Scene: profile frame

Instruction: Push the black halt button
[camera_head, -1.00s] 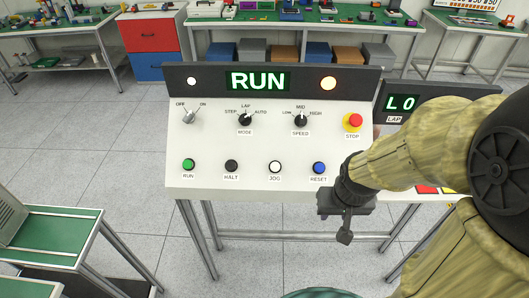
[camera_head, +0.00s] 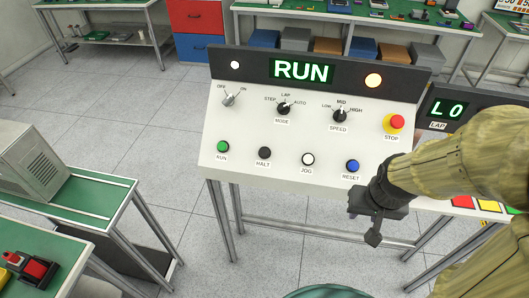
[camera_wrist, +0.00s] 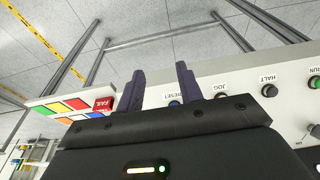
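The black halt button (camera_head: 264,152) is in the lower row of the white sloped control panel (camera_head: 245,122), above its HALT label, between the green run button (camera_head: 223,146) and the white jog button (camera_head: 308,159). It also shows in the wrist view, at the right (camera_wrist: 269,90). My gripper (camera_head: 374,232) hangs near the panel's front edge, below the blue reset button (camera_head: 352,166), well to the right of the halt button. In the wrist view its two fingers (camera_wrist: 160,72) stand apart with nothing between them. The display (camera_head: 302,70) reads RUN.
A red stop button (camera_head: 396,122) and two knobs, mode (camera_head: 283,108) and speed (camera_head: 340,115), sit higher on the panel. A small display (camera_head: 449,109) stands at the right. A green bench with a grey box (camera_head: 38,163) is at the left. Open floor lies between.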

